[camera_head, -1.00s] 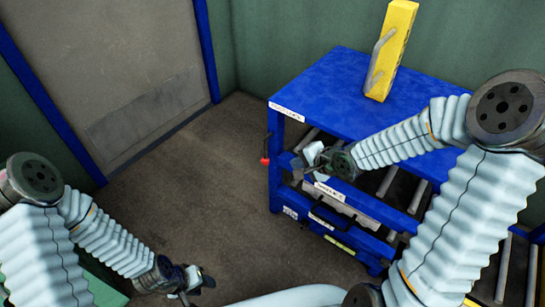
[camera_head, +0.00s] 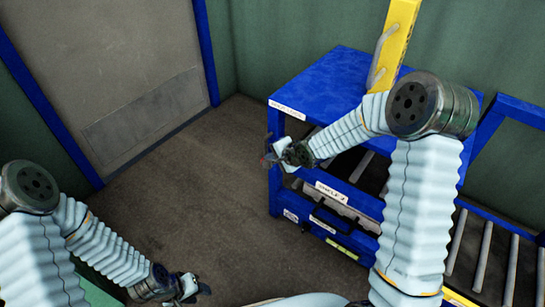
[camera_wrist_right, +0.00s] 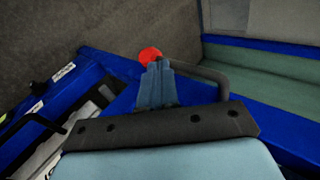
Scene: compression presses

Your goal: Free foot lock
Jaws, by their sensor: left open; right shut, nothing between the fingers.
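A round red knob (camera_wrist_right: 150,55) shows just beyond my right fingertips in the right wrist view. A dark bent rod (camera_wrist_right: 205,75) runs to the right of it and seems to be its lever. My right gripper (camera_head: 270,156) is shut with nothing between its fingers. It is at the left side of the blue press frame (camera_head: 276,195) and largely hides the knob in the head view. The fingers (camera_wrist_right: 156,82) overlap the knob's lower edge in the wrist view; I cannot tell whether they touch it. My left gripper (camera_head: 191,290) is open and empty, low over the floor.
A yellow block with a grey handle (camera_head: 397,40) stands on the blue frame's top. A labelled drawer (camera_head: 335,196) and rollers (camera_head: 484,262) are on the right. The floor (camera_head: 190,190) left of the frame is clear, up to a grey door (camera_head: 120,60).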

